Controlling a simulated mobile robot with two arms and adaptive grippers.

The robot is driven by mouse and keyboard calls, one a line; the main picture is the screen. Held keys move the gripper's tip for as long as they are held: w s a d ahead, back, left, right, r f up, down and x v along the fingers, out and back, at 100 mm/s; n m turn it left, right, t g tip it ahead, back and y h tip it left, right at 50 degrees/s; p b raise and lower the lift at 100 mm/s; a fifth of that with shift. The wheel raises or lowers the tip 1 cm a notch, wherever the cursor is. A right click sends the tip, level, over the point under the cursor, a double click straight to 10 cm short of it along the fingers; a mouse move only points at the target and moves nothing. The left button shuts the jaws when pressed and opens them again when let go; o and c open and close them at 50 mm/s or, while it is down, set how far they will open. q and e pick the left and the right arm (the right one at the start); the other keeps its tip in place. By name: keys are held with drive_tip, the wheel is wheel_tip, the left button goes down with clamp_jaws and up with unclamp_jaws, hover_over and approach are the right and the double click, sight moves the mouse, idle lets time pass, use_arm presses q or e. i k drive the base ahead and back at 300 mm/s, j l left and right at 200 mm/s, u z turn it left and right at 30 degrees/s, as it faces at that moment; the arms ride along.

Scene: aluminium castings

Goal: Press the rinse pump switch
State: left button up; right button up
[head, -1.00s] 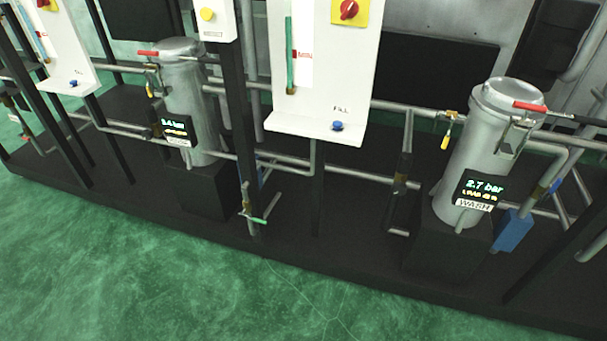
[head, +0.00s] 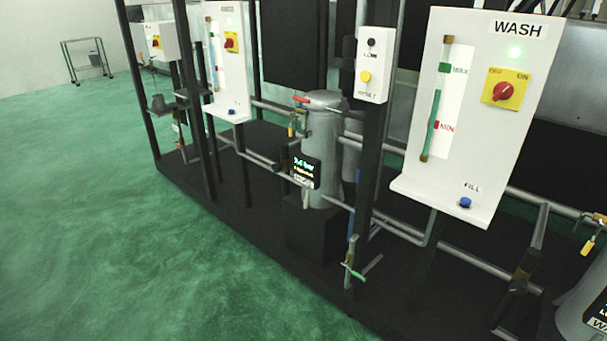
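No switch in view carries a readable rinse label. A white panel (head: 242,88) left of centre has a red rotary switch on a yellow plate (head: 231,44), a level tube and a blue button (head: 231,111); its title is not legible. A further panel (head: 150,48) at the far left also has a small red-and-yellow switch (head: 156,41). Neither gripper is in view.
A white box (head: 373,42) with a yellow RESET button (head: 364,76) hangs on a dark post. A grey filter housing (head: 323,135) with a lit display stands on the black base (head: 285,285), among pipes. Green floor (head: 90,220) lies open at left; a wheeled frame (head: 87,62) stands at the back.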

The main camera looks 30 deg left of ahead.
sight(229, 43)
drive_tip(key=u, duration=1.3)
drive_tip(key=i+j+u, duration=0.15)
drive_tip(key=i+j, duration=0.2)
drive_tip(key=i, duration=0.65)
drive_tip(key=i+j+u, duration=0.15)
drive_tip(key=i, duration=0.9)
drive_tip(key=i+j+u, duration=0.15)
drive_tip(key=i, duration=0.85)
drive_tip(key=j, duration=0.1)
